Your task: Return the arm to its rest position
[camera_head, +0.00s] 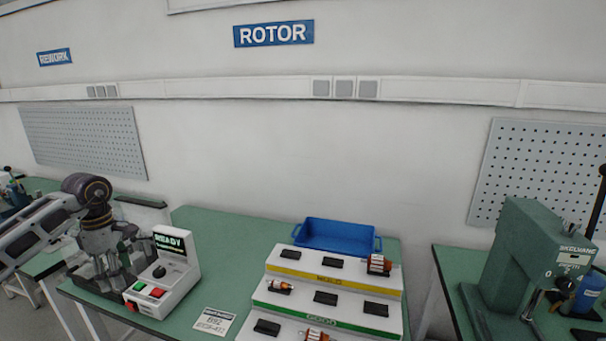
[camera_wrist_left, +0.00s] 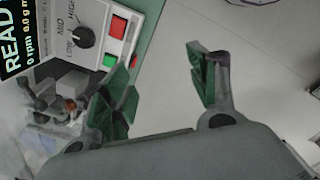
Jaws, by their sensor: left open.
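My left arm comes in from the left in the head view. Its gripper (camera_head: 112,272) is beside the left side of the tester box, at the left end of the green table. In the left wrist view the gripper (camera_wrist_left: 165,95) has its green-padded fingers spread apart with nothing between them. The tester box (camera_head: 172,278) has a READY screen, a black knob, and a green and a red button; it also shows in the left wrist view (camera_wrist_left: 112,28). My right gripper is not in view.
A stepped white rack (camera_head: 285,289) holds several rotors and black holders. A blue bin (camera_head: 335,235) stands behind it. A white label card (camera_head: 214,321) lies on the green table (camera_head: 215,235). A green press (camera_head: 530,262) stands on the right table.

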